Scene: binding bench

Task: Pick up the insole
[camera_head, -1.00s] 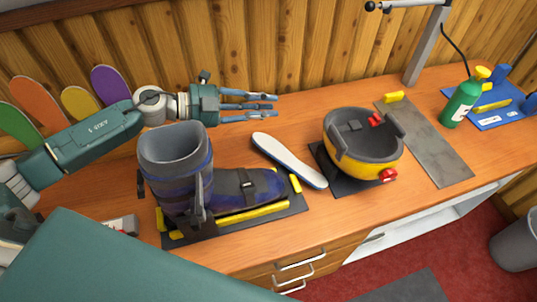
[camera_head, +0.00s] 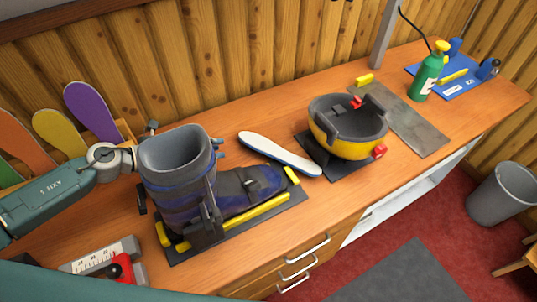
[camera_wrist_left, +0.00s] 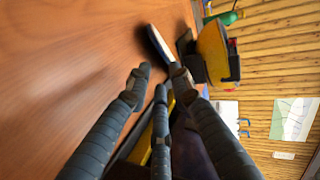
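The insole (camera_head: 280,155), a long white-topped sole with a dark edge, lies on the bench between the ski boot and the yellow bowl-shaped holder. In the left wrist view the insole (camera_wrist_left: 158,42) shows beyond the fingertips. My left gripper (camera_head: 219,149) is mostly hidden behind the grey-blue boot (camera_head: 180,185); only bits of its fingers show, left of the insole and apart from it. In the left wrist view its three fingers (camera_wrist_left: 160,82) are spread with nothing between them. My right gripper is not in view.
The boot stands on a dark plate with yellow bars (camera_head: 235,222), close beside my left gripper. The yellow holder (camera_head: 345,130) sits right of the insole. Coloured sole shapes (camera_head: 92,110) stand at the back left. A green bottle (camera_head: 426,78) stands farther right.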

